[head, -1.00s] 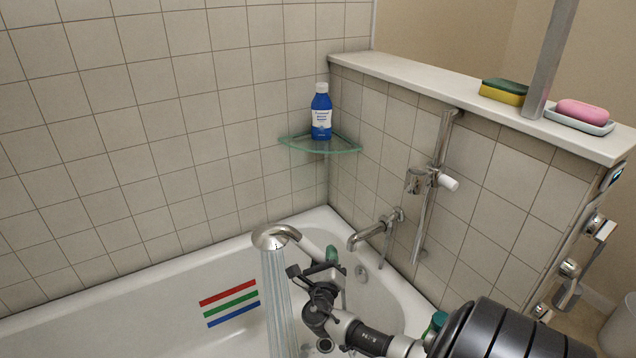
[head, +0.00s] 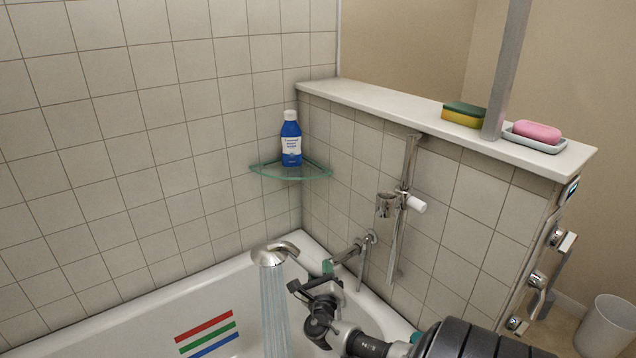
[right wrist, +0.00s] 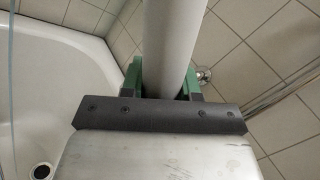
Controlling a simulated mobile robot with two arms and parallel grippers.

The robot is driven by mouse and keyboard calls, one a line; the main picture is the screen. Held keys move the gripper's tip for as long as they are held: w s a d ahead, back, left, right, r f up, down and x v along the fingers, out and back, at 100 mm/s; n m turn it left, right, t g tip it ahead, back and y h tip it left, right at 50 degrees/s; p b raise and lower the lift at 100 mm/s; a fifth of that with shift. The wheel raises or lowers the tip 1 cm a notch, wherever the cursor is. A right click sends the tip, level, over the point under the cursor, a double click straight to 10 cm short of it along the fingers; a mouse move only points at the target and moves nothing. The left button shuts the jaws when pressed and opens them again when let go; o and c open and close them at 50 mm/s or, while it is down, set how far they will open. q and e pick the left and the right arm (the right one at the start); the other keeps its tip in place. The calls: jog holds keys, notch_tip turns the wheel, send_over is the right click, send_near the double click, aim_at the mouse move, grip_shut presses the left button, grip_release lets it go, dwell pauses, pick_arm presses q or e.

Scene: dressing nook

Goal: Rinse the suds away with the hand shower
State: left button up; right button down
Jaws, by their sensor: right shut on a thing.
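The hand shower has a chrome head (head: 270,254) over the bathtub (head: 110,332), with water streaming down from it. My right gripper (head: 322,280) is shut on its pale handle (right wrist: 175,45), with a green finger on each side in the right wrist view. The shower head faces down, to the left of the gripper. The water's landing spot is below the head view's edge. I see no suds on the visible tub surfaces. Red, green and blue stripes (head: 207,335) mark the tub's inner wall. My left gripper is not in view.
The tub spout (head: 350,250) and shower rail (head: 408,160) with its holder (head: 388,204) are on the right wall, close to my gripper. A blue bottle (head: 291,142) stands on a glass corner shelf (head: 290,172). A sponge (head: 463,115) and pink soap (head: 537,131) sit on the ledge.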

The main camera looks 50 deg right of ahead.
jog(key=s+a+r+m+p, duration=0.1)
jog(key=a+r+m+p, duration=0.1)
jog(key=r+p, duration=0.9)
jog(key=s+a+r+m+g+p, duration=0.1)
jog(key=a+r+m+p, duration=0.1)
jog(key=r+p, duration=0.9)
jog(key=s+a+r+m+g+p, duration=0.1)
jog(key=a+r+m+p, duration=0.1)
jog(key=r+p, duration=1)
jog(key=shift+r+m+y, duration=0.4)
jog(key=shift+r+m, duration=0.4)
jog(key=shift+r, duration=1.35)
jog(key=shift+a, duration=0.15)
dwell(0.6)
